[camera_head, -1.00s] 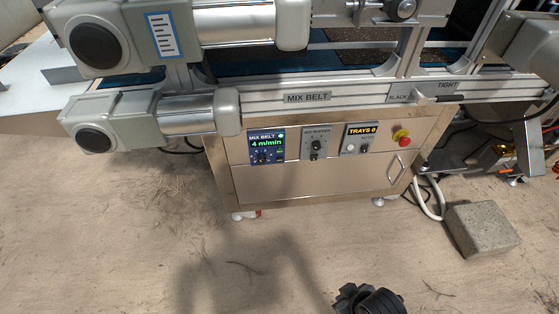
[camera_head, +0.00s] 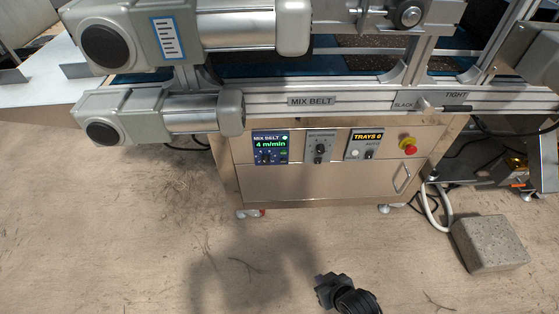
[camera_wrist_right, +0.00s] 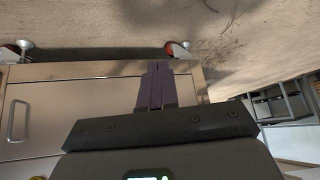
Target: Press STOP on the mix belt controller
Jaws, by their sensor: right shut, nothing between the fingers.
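The mix belt controller (camera_head: 269,147) is a small panel with a dark blue screen on the left of the cabinet front. Its display reads MIX BELT and 4 m/min, with small buttons below that are too small to read. My right gripper (camera_head: 322,279) is low in the head view, below and right of the controller and clear of it. In the right wrist view my dark fingers (camera_wrist_right: 156,66) are together and empty, in front of the cabinet's lower part. The controller is not visible there. My left gripper is not in view.
A knob panel (camera_head: 320,147), a TRAYS panel (camera_head: 366,144) and a red emergency button (camera_head: 409,146) sit right of the controller. Belt motors (camera_head: 160,115) jut out above left. A concrete block (camera_head: 490,243) lies on the floor at right. The floor before the cabinet is mostly clear.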

